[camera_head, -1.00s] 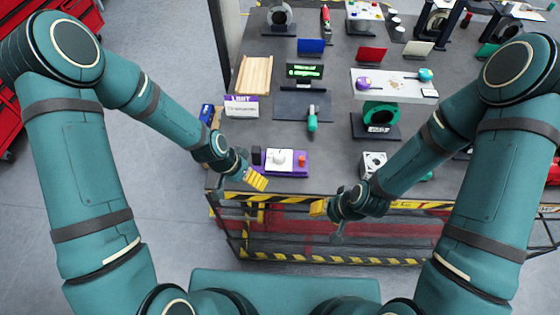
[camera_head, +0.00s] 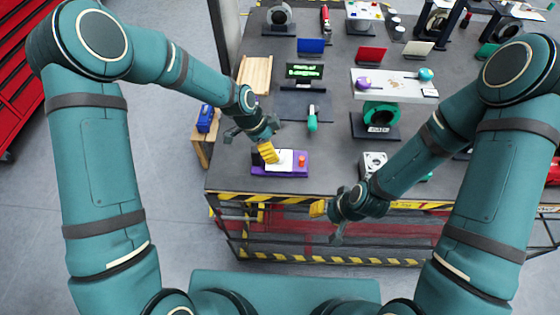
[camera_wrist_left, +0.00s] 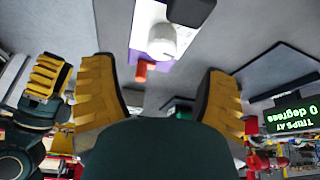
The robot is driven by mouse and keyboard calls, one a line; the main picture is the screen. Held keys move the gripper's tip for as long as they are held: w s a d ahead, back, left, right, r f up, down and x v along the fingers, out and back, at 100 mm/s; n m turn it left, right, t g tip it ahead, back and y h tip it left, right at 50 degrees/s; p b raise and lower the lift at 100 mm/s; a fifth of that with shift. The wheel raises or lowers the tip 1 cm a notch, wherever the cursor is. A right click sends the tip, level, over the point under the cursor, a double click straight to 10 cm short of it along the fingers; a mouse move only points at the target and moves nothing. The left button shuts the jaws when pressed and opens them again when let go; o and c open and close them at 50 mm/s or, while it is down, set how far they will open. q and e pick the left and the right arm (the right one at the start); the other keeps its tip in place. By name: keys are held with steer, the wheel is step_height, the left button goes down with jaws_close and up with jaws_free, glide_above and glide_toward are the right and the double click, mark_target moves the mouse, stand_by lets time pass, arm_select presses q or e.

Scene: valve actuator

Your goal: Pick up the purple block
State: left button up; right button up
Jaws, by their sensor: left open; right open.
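The purple block (camera_head: 293,172) lies flat near the front edge of the table. It carries a white plate, a knob and an orange-red button. In the left wrist view the purple block (camera_wrist_left: 156,74) shows only partly, beyond my fingers, with its white plate, pale round knob and red button. My left gripper (camera_head: 267,152) is open and empty over the block's left part, hiding some of it. Its two yellow fingers stand wide apart in the left wrist view (camera_wrist_left: 159,95). My right gripper (camera_head: 320,209) is open and empty just off the table's front edge.
A green-handled tool (camera_head: 312,119) stands behind the block, and a black screen (camera_head: 304,72) behind that. A grey-white box (camera_head: 373,163) stands to the right. A wooden tray (camera_head: 254,75) lies at the left. Striped tape (camera_head: 300,199) marks the table's front edge.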

mark_target(279, 154)
arm_select(q)
steer(key=shift+x, duration=2.95)
steer(key=shift+a, duration=0.1)
jaws_close()
